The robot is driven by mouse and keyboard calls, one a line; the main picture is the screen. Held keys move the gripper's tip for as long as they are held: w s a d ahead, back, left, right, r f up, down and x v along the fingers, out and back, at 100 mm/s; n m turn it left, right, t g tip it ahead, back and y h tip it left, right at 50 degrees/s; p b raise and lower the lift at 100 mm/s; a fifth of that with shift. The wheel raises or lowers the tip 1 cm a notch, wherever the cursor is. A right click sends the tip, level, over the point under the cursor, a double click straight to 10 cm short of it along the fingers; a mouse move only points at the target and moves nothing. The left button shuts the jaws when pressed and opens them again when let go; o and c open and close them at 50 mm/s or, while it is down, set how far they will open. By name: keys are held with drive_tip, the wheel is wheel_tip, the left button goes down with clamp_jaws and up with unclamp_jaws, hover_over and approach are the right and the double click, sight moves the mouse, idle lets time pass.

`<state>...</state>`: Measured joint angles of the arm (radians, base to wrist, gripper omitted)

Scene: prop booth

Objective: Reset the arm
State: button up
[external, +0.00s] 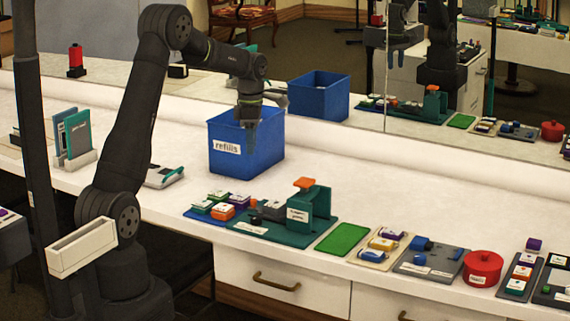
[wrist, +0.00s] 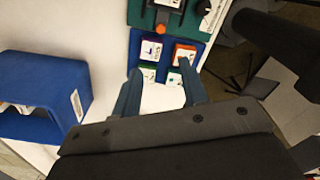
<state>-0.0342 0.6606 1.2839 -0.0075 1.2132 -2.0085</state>
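My gripper (external: 251,138) hangs at the end of my bent arm, in front of or over the blue bin labelled "refills" (external: 228,165); I cannot tell which from the external view. A blue tray (wrist: 135,53) with small coloured blocks shows just beyond the fingertips.
A green stand (external: 318,210) with an orange top stands right of the bin. A green pad (external: 342,239), a red round pot (external: 483,268) and trays of blocks line the counter's front. Upright cards (external: 75,135) stand left. A mirror (external: 350,60) runs behind. White counter behind the props is clear.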

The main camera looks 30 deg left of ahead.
drive_tip(key=f, duration=1.5)
drive_tip(key=shift+s+d+f, duration=0.15)
drive_tip(key=shift+d+f, duration=0.05)
drive_tip(key=shift+f, duration=0.2)
idle(0.5)
drive_tip(key=o, duration=0.4)
drive_tip(key=shift+d+r, duration=0.15)
drive_tip(key=shift+r, duration=0.15)
drive_tip(key=o, duration=0.9)
drive_tip(key=d+r+m, duration=0.1)
drive_tip(key=r, duration=0.2)
drive_tip(key=d+r+m, duration=0.1)
drive_tip(key=r, duration=0.2)
drive_tip(key=d+r+m, duration=0.1)
drive_tip(key=d+r, duration=0.1)
drive_tip(key=r, duration=0.1)
drive_tip(key=shift+w+r, duration=0.35)
drive_tip(key=shift+w, duration=0.05)
wheel_tip(320, 180, up, 7)
drive_tip(key=d+m, duration=0.2)
drive_tip(key=d, duration=0.1)
drive_tip(key=f, duration=0.6)
drive_tip(key=s+f, duration=0.1)
drive_tip(key=f, duration=0.2)
drive_tip(key=shift+f, duration=0.2)
